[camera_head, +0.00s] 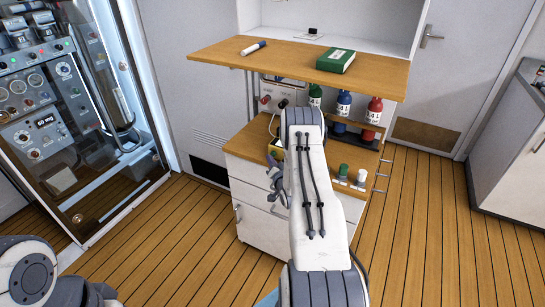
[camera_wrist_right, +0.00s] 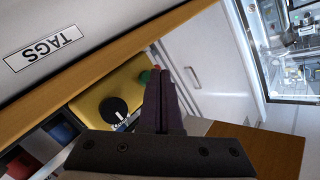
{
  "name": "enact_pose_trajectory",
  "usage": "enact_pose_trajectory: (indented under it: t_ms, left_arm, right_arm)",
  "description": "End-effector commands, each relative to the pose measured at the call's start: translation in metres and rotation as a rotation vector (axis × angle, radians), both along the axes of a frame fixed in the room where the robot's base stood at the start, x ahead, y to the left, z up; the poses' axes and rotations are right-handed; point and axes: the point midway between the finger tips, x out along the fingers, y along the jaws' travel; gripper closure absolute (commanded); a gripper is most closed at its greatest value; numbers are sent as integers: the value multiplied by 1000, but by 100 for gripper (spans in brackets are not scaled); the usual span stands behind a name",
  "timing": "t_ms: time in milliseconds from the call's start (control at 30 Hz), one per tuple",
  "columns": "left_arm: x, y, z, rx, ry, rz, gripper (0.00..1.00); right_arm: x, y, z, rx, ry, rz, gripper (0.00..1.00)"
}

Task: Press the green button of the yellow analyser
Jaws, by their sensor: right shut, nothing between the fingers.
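The yellow analyser (camera_wrist_right: 92,101) is a small yellow box with a black knob on its face, in the wrist view. Its green button (camera_wrist_right: 144,77) shows at the box's far end, just left of my right fingertips. In the head view only a bit of the yellow analyser (camera_head: 274,152) shows beside my right arm, which hides most of it. My right gripper (camera_wrist_right: 160,73) is shut and empty, its tips close beside the green button. I cannot tell whether they touch. In the head view, the right gripper (camera_head: 279,190) shows at the counter's front. My left gripper is out of view.
A wooden shelf (camera_head: 220,55) with a green book (camera_head: 335,61) overhangs the wooden counter (camera_head: 247,143). Blue and red bottles (camera_head: 373,118) stand in a rack at the back. Green and white containers (camera_head: 342,172) stand right of my arm. A glass-fronted cabinet is at left.

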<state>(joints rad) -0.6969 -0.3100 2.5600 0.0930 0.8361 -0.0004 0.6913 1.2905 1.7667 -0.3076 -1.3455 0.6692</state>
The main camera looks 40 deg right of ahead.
Motion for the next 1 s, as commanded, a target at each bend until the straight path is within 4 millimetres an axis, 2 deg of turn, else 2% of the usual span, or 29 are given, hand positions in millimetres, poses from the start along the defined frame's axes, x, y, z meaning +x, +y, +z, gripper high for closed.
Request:
enact_pose_trajectory:
  t_ms: [1000]
  left_arm:
    - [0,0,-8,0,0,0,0]
  right_arm:
    - [4,-10,0,0,-1,-1,100]
